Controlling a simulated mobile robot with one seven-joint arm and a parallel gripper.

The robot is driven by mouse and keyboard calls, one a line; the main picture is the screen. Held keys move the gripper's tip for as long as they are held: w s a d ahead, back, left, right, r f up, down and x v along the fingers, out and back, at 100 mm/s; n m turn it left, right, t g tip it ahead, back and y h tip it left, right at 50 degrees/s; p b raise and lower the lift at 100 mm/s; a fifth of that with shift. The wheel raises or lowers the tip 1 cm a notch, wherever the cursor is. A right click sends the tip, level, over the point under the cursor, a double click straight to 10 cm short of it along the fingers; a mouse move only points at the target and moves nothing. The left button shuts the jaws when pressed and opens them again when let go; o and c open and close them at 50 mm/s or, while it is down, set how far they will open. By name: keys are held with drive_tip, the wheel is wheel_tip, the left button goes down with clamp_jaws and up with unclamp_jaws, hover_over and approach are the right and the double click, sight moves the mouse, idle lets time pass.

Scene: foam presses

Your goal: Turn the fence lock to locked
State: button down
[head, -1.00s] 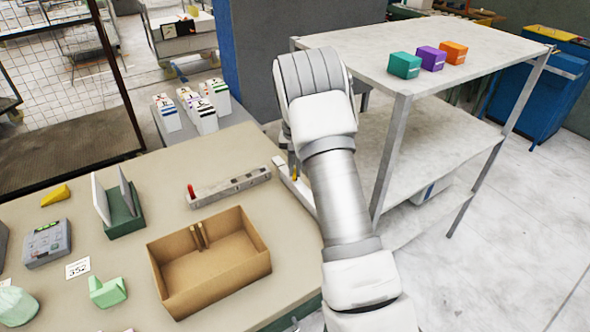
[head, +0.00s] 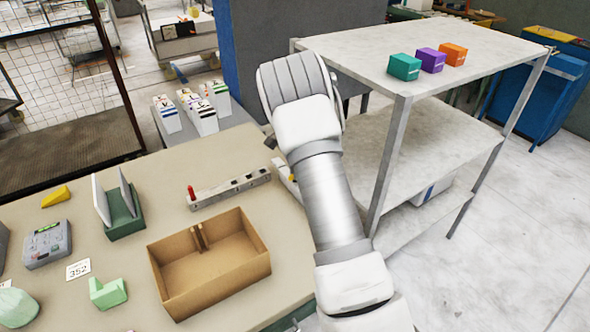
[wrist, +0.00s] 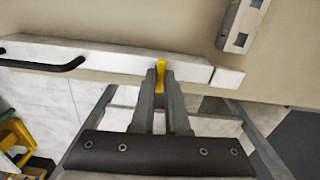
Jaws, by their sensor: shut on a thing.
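The fence is a white bar (wrist: 100,55) along the table edge, with a black handle (wrist: 45,63) at its left in the wrist view. The fence lock is a small yellow lever (wrist: 160,68) on the bar, right of the handle. My gripper (wrist: 160,77) is shut on the yellow lever, with a fingertip on each side of it. The lever points roughly along the fingers, across the bar. In the head view my arm hides the gripper and most of the fence; only a short white piece (head: 284,176) shows.
A metal rail with a red peg (head: 228,188) lies on the table, beside an open cardboard box (head: 209,262). A grey shelf unit (head: 385,170) with several coloured boxes on top stands close right of my arm. White binders (head: 200,113) stand behind the table.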

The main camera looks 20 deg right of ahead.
drive_tip(key=shift+m, duration=0.4)
drive_tip(key=c, duration=0.9)
unclamp_jaws()
wheel_tip(320, 180, up, 18)
drive_tip(key=shift+f, duration=0.25)
